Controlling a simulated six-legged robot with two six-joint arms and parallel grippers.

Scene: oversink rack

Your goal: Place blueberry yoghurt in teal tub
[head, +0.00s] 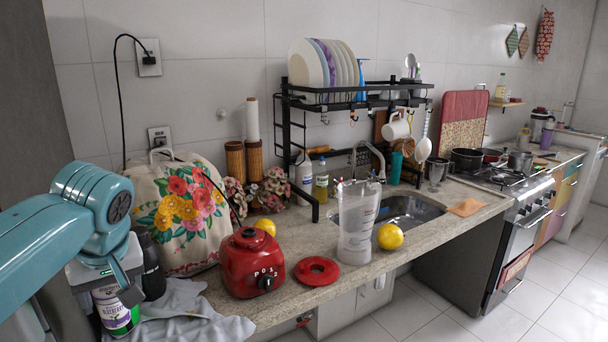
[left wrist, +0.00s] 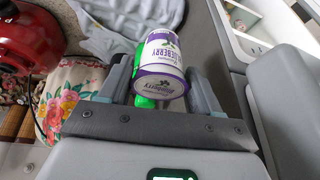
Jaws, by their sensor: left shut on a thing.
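The blueberry yoghurt (head: 117,312) is a white, purple and green container at the lower left of the head view, upright or nearly so. It also shows in the left wrist view (left wrist: 160,68), between the two fingers. My left gripper (head: 122,293) is shut on it, at the left end of the counter by the grey cloth. The gripper covers part of the container. In the left wrist view the fingers of my left gripper (left wrist: 162,90) lie on either side of it. I cannot make out a teal tub in either view. My right gripper is not in view.
A grey cloth (head: 190,318), a red blender base (head: 246,262), a red lid (head: 317,270) and a clear jug (head: 356,225) stand along the counter (head: 300,298). A flowered cover (head: 172,215) and a dark bottle (head: 150,262) are close to the gripper. The sink (head: 405,212) lies further right.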

